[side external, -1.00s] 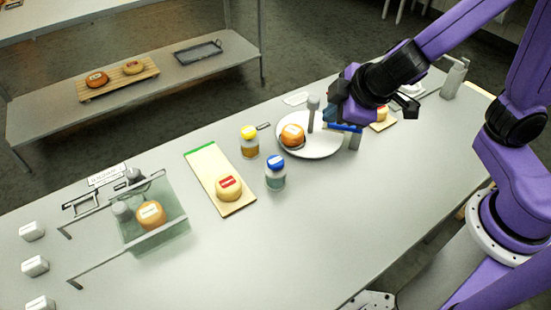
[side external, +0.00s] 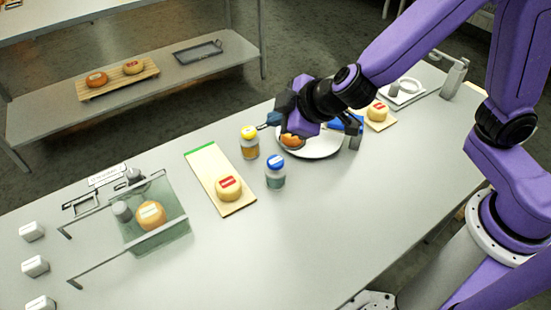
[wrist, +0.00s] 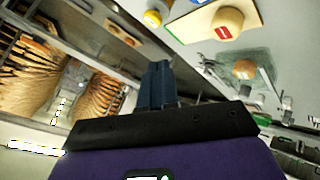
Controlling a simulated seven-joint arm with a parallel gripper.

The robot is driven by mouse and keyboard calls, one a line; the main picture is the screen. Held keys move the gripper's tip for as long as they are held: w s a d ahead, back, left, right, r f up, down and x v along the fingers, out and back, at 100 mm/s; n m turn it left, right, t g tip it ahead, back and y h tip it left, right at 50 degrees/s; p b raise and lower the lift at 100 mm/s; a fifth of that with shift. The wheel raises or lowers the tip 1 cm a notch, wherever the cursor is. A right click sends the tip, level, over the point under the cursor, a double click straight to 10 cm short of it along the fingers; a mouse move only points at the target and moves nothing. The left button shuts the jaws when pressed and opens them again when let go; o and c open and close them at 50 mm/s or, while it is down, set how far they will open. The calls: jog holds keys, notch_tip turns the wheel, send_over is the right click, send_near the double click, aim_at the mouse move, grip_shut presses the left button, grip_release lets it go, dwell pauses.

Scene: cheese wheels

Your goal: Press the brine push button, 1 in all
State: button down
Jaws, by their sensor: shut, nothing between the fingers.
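A clear greenish brine tank (side external: 178,232) with a tan cheese wheel (side external: 151,215) in it stands at the left of the table. It also shows at the right of the wrist view. Beside its far edge are a small white sign (side external: 107,175) and a dark frame-like fitting (side external: 80,203); I cannot tell which part is the push button. My gripper (side external: 269,120) is shut and empty, above the table's far edge near the white plate, well right of the tank. Its closed dark fingers (wrist: 158,70) show in the wrist view.
Yellow-capped (side external: 249,143) and blue-capped (side external: 275,172) jars stand between my gripper and the tank. A board (side external: 205,165) holds a red-labelled wheel (side external: 228,188). A white plate (side external: 325,148) with an orange wheel is partly hidden under my arm. The front middle table is clear.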

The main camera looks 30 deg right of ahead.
send_near(272, 158)
jog(key=shift+w+a+f, duration=0.2)
jog(key=shift+w+f, duration=0.2)
jog(key=shift+w, duration=0.45)
jog(key=shift+w+a+f, duration=0.2)
jog(key=shift+w+f, duration=0.2)
jog(key=shift+w, duration=0.45)
jog(key=shift+w+a+f, duration=0.25)
jog(key=shift+w+f, duration=0.15)
jog(key=shift+w, duration=0.4)
jog(key=shift+f, duration=0.25)
jog(key=shift+f, duration=0.2)
jog(key=shift+f, duration=0.85)
dwell(1.2)
jog(key=shift+r, duration=1.3)
jog(key=shift+r, duration=2.5)
jog(key=shift+d, duration=0.1)
